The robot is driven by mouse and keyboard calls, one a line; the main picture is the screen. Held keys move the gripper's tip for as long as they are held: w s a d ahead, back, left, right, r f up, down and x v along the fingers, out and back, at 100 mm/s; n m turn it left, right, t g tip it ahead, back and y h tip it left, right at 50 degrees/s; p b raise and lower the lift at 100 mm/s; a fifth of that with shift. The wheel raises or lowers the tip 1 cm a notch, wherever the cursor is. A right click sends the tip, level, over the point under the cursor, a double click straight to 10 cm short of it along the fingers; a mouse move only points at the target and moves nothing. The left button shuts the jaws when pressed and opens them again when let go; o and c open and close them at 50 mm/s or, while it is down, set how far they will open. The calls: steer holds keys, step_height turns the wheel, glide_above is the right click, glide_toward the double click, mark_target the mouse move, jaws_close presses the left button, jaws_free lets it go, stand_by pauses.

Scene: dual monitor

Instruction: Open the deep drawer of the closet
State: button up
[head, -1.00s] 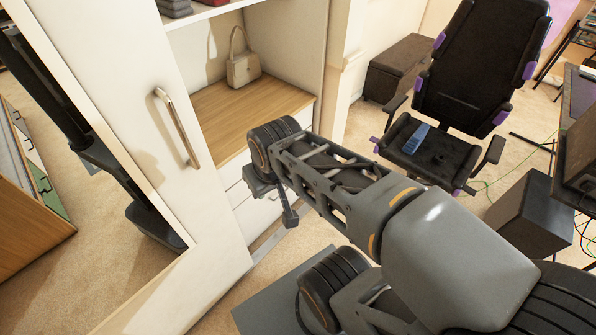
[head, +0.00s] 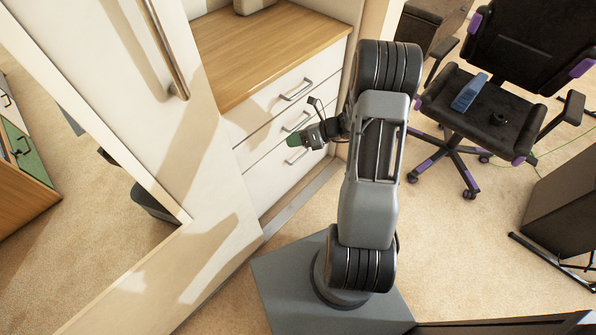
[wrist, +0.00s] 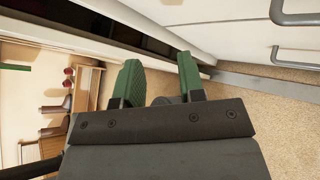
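The white closet holds a stack of three drawers under a wooden top (head: 270,45): a top drawer (head: 262,106), a middle drawer (head: 262,138) and a bottom drawer (head: 272,185), which looks the tallest. All are closed. Grey bar handles show on the top (head: 297,90), middle (head: 300,121) and bottom (head: 297,156) fronts; two handles also show in the wrist view (wrist: 300,14). My gripper (head: 291,143) is in front of the lower drawers, pointing left along them and partly covering them. Its green fingers (wrist: 159,78) are apart, with nothing between them.
A floor rail (head: 305,192) runs below the drawers. A black chair (head: 500,110) stands to the right.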

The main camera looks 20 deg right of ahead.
steer(key=w+d+f+m+t+h+b, duration=0.1)
steer(key=d+f+m+t+b, duration=0.2)
steer(key=f, duration=0.4)
steer(key=w+d+f+m+t+b, duration=0.1)
steer(key=d+f+m, duration=0.2)
steer(key=f+m, duration=0.35)
steer(key=m+t+h+b, duration=0.4)
steer(key=m, duration=0.5)
glide_toward(299, 158)
steer(key=shift+f+b+x, duration=0.15)
steer(key=shift+b+x, duration=1.05)
steer(key=shift+x, duration=1.35)
steer(key=shift+f+b+x, duration=0.15)
steer(key=shift+b+x, duration=1)
steer(key=shift+x, duration=1.35)
steer(key=shift+s+a, duration=0.1)
jaws_close()
